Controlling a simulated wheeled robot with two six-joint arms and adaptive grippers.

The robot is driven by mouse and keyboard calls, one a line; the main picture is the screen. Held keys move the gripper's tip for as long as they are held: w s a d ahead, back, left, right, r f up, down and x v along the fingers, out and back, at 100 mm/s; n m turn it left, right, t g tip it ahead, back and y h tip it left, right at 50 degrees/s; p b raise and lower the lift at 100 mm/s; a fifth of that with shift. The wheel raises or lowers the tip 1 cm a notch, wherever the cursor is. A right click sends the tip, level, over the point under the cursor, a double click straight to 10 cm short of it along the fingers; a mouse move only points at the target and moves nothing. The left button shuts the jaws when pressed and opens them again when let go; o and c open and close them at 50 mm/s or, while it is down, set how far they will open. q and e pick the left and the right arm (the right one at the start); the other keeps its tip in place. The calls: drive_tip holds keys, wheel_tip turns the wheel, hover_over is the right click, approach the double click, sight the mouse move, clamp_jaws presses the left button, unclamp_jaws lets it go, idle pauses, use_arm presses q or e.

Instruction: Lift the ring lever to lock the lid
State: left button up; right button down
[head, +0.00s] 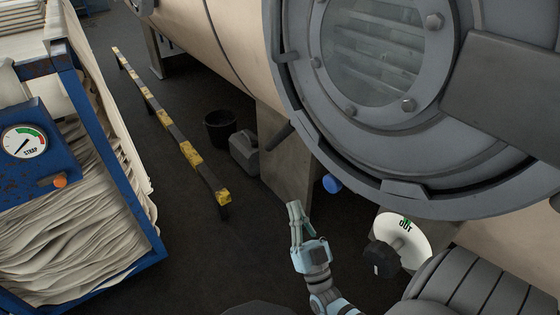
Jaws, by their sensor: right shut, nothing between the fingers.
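The round grey lid (462,150) of the vessel, with a bolted round window (372,48), fills the upper right and appears closed. A thick locking ring (330,165) runs around its edge. A short dark bar, which looks like the ring lever (279,137), sticks out from the ring's lower left and slants down to the left. My right gripper (295,206) is shut and empty. Its fingers point up, below the lever in the picture and apart from it. My left gripper is out of view.
A black bucket (219,127) and grey canister (244,152) stand on the floor beside a support leg. A yellow-black barrier (192,155) and a blue cart of folded fabric (70,215) are left. A white "OUT" disc with a dark knob (380,259) is lower right.

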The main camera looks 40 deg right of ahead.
sight(275, 146)
drive_tip(key=x, duration=1.4)
drive_tip(key=shift+a, duration=0.1)
